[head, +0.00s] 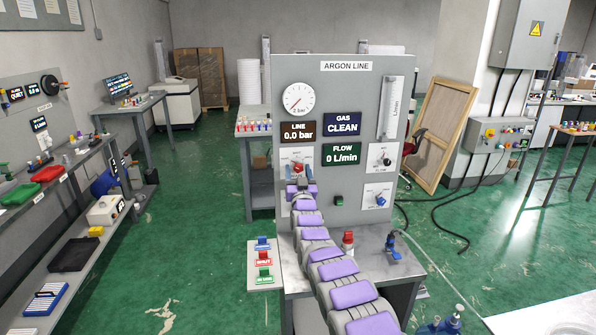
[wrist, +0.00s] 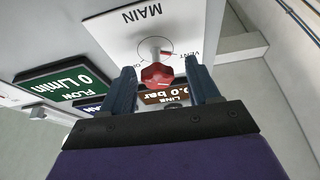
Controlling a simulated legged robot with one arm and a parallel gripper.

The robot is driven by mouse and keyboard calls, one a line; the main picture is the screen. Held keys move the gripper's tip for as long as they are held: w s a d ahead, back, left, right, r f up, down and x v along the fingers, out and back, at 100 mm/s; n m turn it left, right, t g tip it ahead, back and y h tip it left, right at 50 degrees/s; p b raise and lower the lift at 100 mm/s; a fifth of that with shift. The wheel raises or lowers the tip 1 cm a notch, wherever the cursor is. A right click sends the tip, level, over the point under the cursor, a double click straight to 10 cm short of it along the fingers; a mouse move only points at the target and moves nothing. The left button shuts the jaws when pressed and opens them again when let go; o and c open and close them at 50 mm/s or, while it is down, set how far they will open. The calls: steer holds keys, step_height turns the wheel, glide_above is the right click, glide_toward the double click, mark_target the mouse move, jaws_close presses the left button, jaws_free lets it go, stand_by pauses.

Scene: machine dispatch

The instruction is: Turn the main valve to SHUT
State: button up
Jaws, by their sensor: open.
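The main valve is a red knob (wrist: 157,75) on a white plate marked MAIN (wrist: 118,35) in the wrist view, which shows the panel turned over. Its dial has a VENT mark on one side; the other marks are partly hidden or too small to read. My gripper (wrist: 158,82) is open, with one dark finger on each side of the knob; I cannot tell whether they touch it. In the head view the red knob (head: 298,168) sits at the panel's lower left, just above my gripper (head: 300,187). The knob's setting is not clear.
The ARGON LINE panel (head: 346,90) shows LINE 0.0 bar, GAS CLEAN and FLOW 0 L/min. Two more knobs (head: 383,159) are on its right side. A red-topped item (head: 348,240) stands on the bench beside my arm.

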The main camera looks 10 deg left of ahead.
steer(key=shift+x, duration=0.75)
steer(key=shift+w+d, duration=0.1)
steer(key=shift+c, duration=0.4)
steer(key=c, duration=0.9)
